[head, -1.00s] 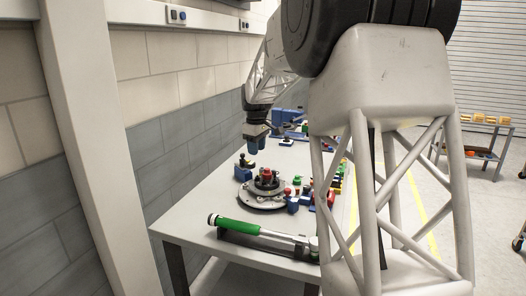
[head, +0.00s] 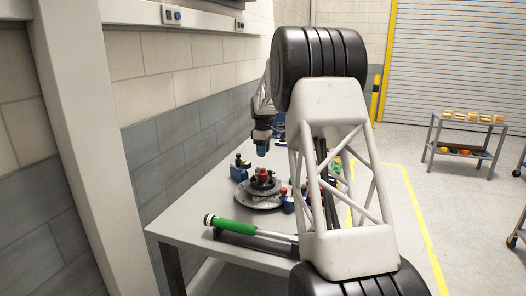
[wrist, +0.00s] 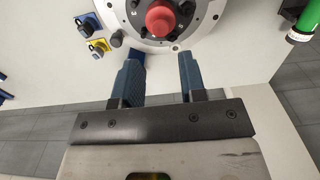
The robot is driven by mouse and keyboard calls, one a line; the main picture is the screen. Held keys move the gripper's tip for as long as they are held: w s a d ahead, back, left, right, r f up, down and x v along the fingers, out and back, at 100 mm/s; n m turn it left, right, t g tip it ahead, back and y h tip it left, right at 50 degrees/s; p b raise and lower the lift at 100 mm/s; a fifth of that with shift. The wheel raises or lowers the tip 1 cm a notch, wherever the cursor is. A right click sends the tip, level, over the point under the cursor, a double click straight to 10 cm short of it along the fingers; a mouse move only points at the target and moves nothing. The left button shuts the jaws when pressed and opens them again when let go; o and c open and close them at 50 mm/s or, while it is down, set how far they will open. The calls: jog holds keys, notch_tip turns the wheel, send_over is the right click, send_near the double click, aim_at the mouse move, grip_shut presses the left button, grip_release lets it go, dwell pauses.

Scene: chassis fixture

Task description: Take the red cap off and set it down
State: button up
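The red cap (head: 262,171) sits on top of the dark hub of a round grey chassis fixture (head: 259,202) on the table. In the wrist view the red cap (wrist: 160,18) shows near the top edge, in the middle of the fixture's ringed plate (wrist: 122,32). My gripper (head: 262,151) is above and a little behind the fixture in the head view. In the wrist view its two blue fingers (wrist: 158,62) are apart with nothing between them, and the cap lies beyond their tips.
A green-handled tool (head: 232,225) lies along the table's (head: 185,222) front edge. Small blue blocks (head: 239,170) stand beside the fixture, and a blue and a yellow piece (wrist: 97,47) show in the wrist view. A wall runs along the left. My arm hides the table's right side.

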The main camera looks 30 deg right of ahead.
aim_at(263, 169)
jog(key=shift+f, duration=0.2)
jog(key=shift+f, duration=3.8)
jog(key=c, duration=0.7)
jog(key=shift+r, duration=0.2)
grip_shut()
jog(key=shift+r, duration=0.7)
jog(key=shift+r, duration=0.15)
jog(key=shift+r, duration=1.45)
